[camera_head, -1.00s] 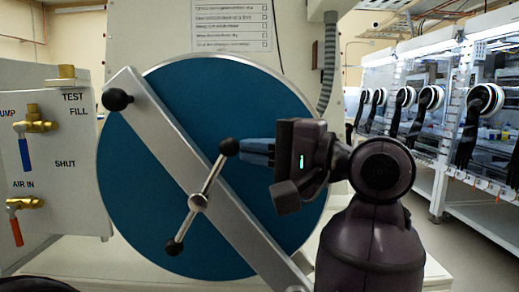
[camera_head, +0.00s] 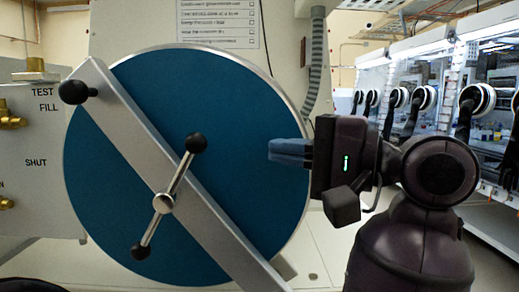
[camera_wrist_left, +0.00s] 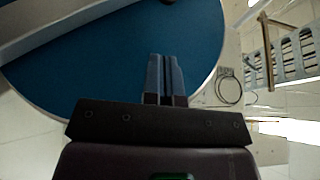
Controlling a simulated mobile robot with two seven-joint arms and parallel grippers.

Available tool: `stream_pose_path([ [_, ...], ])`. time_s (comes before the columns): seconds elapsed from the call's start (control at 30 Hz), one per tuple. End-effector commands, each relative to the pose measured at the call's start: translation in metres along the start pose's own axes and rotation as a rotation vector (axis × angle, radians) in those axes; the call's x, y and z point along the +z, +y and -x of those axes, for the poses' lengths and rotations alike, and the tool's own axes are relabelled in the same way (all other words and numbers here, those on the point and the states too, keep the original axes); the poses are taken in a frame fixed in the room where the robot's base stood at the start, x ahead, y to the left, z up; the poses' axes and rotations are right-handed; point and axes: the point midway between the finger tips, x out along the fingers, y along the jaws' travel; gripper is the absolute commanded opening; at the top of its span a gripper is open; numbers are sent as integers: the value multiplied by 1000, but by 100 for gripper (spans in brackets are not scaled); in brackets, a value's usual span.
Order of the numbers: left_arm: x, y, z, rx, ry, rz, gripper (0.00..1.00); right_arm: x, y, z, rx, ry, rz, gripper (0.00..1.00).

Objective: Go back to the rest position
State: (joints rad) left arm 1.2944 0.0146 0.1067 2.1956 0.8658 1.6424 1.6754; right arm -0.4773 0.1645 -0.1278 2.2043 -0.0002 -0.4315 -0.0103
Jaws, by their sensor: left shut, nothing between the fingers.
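My left gripper (camera_head: 273,151) shows right of centre in the head view. Its blue fingers are shut with nothing between them and point left, in front of the right part of the blue round door (camera_head: 120,170). The crossbar handle (camera_head: 163,203) with black knobs sits on the door's grey diagonal bar (camera_head: 130,145). The fingertips are clear of the handle's upper knob (camera_head: 196,143), with a wide gap. In the left wrist view the two fingers (camera_wrist_left: 163,62) lie side by side over the blue door (camera_wrist_left: 105,65). My right gripper is not in view.
A panel (camera_head: 35,170) with brass valves stands at the left. A printed checklist (camera_head: 217,22) hangs above the door. A grey hose (camera_head: 319,65) runs down at the upper right. A row of gloveboxes (camera_head: 440,85) with black gloves stands at the right, across open floor.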

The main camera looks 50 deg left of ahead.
Motion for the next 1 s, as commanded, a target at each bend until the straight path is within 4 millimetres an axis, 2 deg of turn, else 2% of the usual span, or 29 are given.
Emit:
stream_pose_path([
  [0.1, -1, 1, 22, -2, 2, -3, 0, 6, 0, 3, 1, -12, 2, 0],
  [0.33, -1, 1, 47, -1, 1, -2, 0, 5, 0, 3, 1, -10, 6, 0],
  [0.77, 0, 0, 50, -35, -12, -28, 0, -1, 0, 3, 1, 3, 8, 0],
  [0.87, 1, -2, 48, -127, -43, -103, 0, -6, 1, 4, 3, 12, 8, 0],
  [1.0, 0, -5, 47, -333, -123, -282, 0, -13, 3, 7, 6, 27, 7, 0],
])
